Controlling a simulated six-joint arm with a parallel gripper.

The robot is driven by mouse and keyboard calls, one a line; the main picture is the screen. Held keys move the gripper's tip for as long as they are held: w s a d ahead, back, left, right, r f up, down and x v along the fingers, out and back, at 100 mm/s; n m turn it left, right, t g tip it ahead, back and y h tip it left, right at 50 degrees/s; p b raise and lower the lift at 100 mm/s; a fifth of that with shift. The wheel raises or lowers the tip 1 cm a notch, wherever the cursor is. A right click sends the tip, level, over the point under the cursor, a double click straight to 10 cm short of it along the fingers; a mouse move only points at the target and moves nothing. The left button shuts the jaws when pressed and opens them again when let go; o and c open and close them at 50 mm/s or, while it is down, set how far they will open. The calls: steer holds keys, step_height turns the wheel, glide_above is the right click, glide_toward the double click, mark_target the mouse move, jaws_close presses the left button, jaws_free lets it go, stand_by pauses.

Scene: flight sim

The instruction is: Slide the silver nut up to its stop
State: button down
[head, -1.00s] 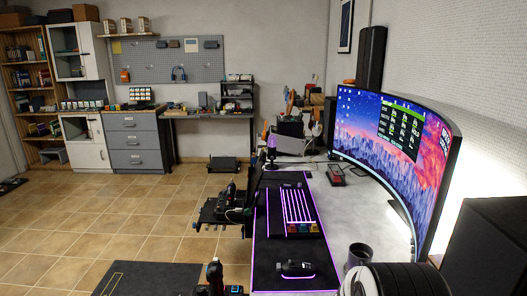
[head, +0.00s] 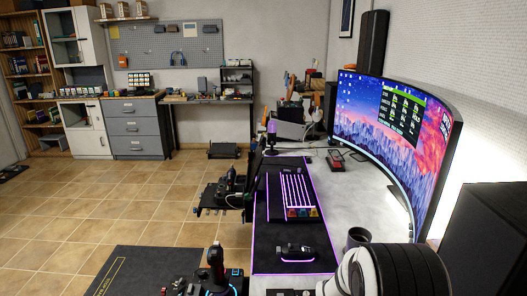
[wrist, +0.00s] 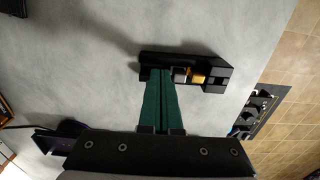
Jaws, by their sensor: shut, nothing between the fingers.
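In the wrist view a small black holder (wrist: 213,85) lies on the grey desk top. A silver nut (wrist: 180,75) sits in it, with a gold nut (wrist: 197,77) just to its right. My gripper (wrist: 160,72) has two green fingers, pressed together with nothing between them. The fingertips overlap the left part of the holder in the picture, just left of the silver nut. I cannot tell whether they touch the holder or the nut. The fingers hide part of the holder. I cannot make out the gripper or the nuts in the head view.
The desk carries a keyboard (head: 298,195), a mouse (head: 295,252), a dark mug (head: 358,237) and a curved monitor (head: 400,145). A joystick (head: 216,262) stands left of the desk. In the wrist view, bare desk surrounds the holder's far side, and tiled floor lies right.

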steer(key=shift+d, duration=0.35)
step_height(320, 180, up, 6)
stand_by(0.9)
steer(key=s+a+r+m, duration=0.2)
steer(key=s+r, duration=0.2)
steer(key=s, duration=0.3)
steer(key=s+a+r+m+y, duration=0.1)
steer(key=s+r, duration=0.3)
steer(key=s, duration=0.4)
steer(key=s+a+r+m, duration=0.2)
steer(key=s+a+r, duration=0.1)
steer(key=s, duration=0.5)
steer(key=shift+a+r+m+y, duration=0.3)
steer(key=shift+a+r+y, duration=0.1)
steer(key=shift+r, duration=0.5)
